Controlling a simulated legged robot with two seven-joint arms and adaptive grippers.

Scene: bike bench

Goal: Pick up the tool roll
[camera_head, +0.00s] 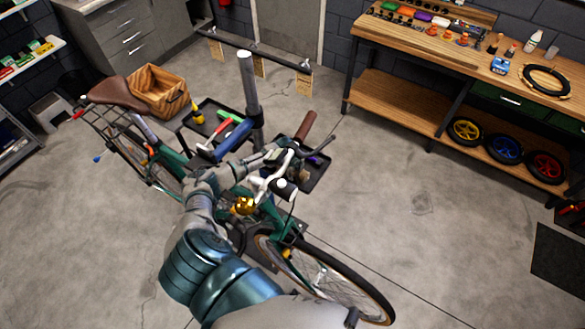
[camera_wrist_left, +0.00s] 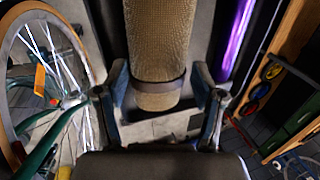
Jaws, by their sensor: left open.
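The tool roll (camera_wrist_left: 158,45) is a tan woven cylinder with a dark strap around its near end. In the left wrist view it lies lengthwise in a dark tray, between the two fingers of my left gripper (camera_wrist_left: 160,78). The fingers are open, one on each side, with gaps visible; I see no clear grip on it. In the head view my left gripper (camera_head: 275,158) is over the tray (camera_head: 317,178) by the handlebar, and the roll is hidden or too small to tell there. My right gripper is not in view.
A green bicycle (camera_head: 270,215) stands close around my left arm, its handlebar and front wheel (camera_head: 340,280) beside it. A purple item (camera_wrist_left: 237,38) lies right of the roll. A workbench (camera_head: 420,55) stands at the back right.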

